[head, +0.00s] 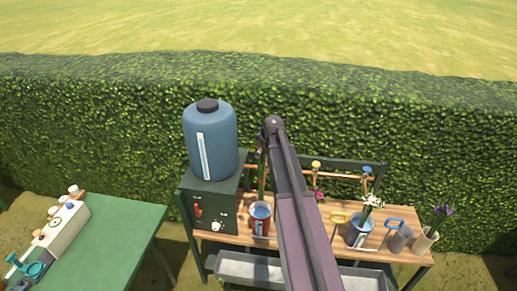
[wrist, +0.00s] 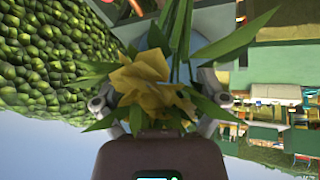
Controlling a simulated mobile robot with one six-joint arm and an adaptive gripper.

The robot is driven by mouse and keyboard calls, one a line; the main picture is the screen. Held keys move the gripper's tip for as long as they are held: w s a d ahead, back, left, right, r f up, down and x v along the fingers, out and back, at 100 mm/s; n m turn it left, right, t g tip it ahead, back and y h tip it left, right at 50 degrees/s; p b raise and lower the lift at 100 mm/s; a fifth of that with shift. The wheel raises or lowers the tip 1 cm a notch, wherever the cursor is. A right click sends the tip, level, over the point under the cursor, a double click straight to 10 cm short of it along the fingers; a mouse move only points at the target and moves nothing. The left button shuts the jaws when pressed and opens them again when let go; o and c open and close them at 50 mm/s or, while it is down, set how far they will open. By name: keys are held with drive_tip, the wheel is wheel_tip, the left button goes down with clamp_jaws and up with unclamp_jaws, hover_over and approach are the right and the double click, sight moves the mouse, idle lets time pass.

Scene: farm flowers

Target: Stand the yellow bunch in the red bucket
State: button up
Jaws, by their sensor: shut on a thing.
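The yellow bunch (wrist: 150,80) sits between the two fingers of my gripper (wrist: 160,102) in the wrist view, with its yellow blooms near the palm and green leaves spreading out. My gripper is shut on it. In the head view the bunch's green stems (head: 262,176) hang roughly upright below the end of my arm, just above or behind the red bucket (head: 261,226). The red bucket stands on the wooden bench and looks bluish inside. I cannot tell whether the stem ends are inside its rim. My arm hides part of the bench.
A blue tank (head: 210,145) on a green cabinet (head: 212,208) stands close left of the red bucket. A blue bucket (head: 360,233) with white flowers and a beige pot (head: 425,240) stand to the right. A hedge (head: 90,130) runs behind.

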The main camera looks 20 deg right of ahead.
sight(262, 187)
drive_tip(key=shift+a, duration=0.1)
idle(0.5)
drive_tip(key=shift+f, duration=0.2)
drive_tip(key=shift+f+b, duration=11.1)
drive_tip(key=shift+b, duration=0.25)
drive_tip(key=o, duration=1)
drive_tip(key=shift+c, duration=0.2)
drive_tip(key=shift+s, duration=0.15)
